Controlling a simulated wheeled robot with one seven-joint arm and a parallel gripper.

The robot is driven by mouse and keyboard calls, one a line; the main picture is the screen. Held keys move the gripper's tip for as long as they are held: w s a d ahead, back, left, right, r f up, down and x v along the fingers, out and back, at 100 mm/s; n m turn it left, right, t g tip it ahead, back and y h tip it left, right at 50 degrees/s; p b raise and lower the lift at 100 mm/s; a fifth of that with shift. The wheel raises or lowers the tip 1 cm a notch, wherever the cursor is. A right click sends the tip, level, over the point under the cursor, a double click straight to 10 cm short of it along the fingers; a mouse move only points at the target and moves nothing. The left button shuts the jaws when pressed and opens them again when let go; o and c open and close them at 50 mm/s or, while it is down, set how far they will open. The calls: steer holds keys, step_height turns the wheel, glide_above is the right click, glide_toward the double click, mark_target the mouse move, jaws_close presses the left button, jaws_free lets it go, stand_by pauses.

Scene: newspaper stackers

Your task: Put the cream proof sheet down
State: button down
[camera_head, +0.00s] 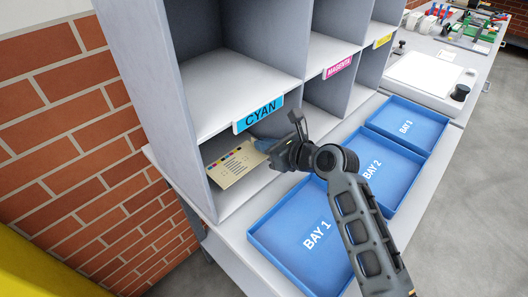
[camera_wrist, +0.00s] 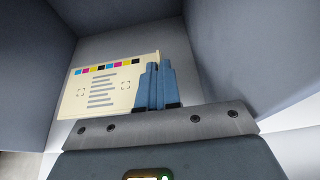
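The cream proof sheet (camera_head: 236,164) is inside the lower cubby under the CYAN label (camera_head: 258,114). It carries a row of coloured squares and printed lines. In the wrist view the sheet (camera_wrist: 100,88) extends left from between my gripper's blue fingers (camera_wrist: 160,68). The fingers are close together and look shut on its right edge.
Grey cubby walls stand close around my gripper. More cubbies, labelled MAGENTA (camera_head: 339,66) and yellow (camera_head: 382,41), run to the right. Blue trays BAY 1 (camera_head: 262,246), BAY 2 (camera_head: 398,160) and BAY 3 (camera_head: 425,116) lie on the counter in front. A brick wall (camera_head: 70,130) is at left.

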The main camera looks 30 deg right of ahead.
step_height(320, 180, down, 3)
steer(key=shift+r, duration=0.2)
steer(key=shift+w+f, duration=0.2)
steer(key=shift+f, duration=0.05)
steer(key=shift+f, duration=0.1)
steer(key=c, duration=1.3)
jaws_free()
steer(key=shift+c, duration=0.2)
steer(key=v, duration=1.2)
steer(key=shift+a, duration=0.1)
